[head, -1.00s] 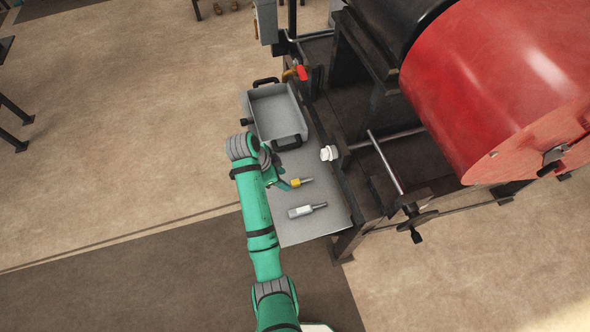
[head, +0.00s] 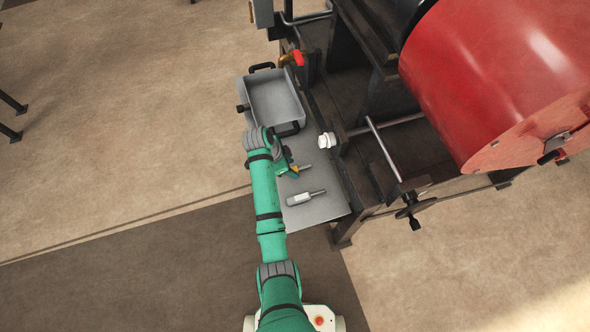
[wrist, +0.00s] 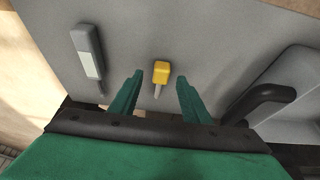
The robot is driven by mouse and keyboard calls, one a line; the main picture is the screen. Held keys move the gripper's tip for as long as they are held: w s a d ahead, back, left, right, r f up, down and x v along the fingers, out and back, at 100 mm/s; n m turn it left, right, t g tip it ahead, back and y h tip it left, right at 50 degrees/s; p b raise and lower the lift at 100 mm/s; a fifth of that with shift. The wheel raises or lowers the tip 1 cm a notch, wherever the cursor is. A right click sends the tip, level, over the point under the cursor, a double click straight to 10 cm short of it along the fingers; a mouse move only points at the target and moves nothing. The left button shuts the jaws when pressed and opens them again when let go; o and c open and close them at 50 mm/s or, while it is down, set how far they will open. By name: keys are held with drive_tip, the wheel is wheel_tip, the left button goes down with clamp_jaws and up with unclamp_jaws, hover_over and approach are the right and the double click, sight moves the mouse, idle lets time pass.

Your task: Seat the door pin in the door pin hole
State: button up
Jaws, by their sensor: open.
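A yellow-headed pin with a thin grey shaft, which looks like the door pin, lies on the grey shelf. In the wrist view its yellow head (wrist: 161,71) shows between and just past my gripper's fingertips (wrist: 160,80). In the head view its shaft (head: 305,168) sticks out beside my gripper (head: 288,170), which hides most of the rest. My gripper is open and empty, above the pin; the remaining gap cannot be told. I cannot make out the door pin hole for certain; the red drum (head: 480,80) stands at the right.
A grey-and-white tool (head: 305,197) lies on the shelf (head: 325,211) near the pin; it also shows in the wrist view (wrist: 88,55). A grey tray (head: 274,97) with black handles stands behind. A white fitting (head: 326,140) and the dark press frame border the shelf's right side.

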drive_tip(key=shift+w+d+f, duration=0.1)
drive_tip(key=shift+d+f, duration=0.15)
drive_tip(key=shift+f, duration=0.4)
clamp_jaws()
drive_tip(key=shift+w, duration=0.1)
drive_tip(key=shift+r, duration=0.1)
drive_tip(key=shift+w+r, duration=0.1)
drive_tip(key=shift+r, duration=0.45)
drive_tip(key=s+d+r, duration=0.9)
drive_tip(key=d+r, duration=0.1)
drive_tip(key=r, duration=0.1)
drive_tip(key=shift+s+d+r, duration=0.25)
drive_tip(key=shift+r, duration=0.15)
drive_tip(key=shift+w, duration=0.1)
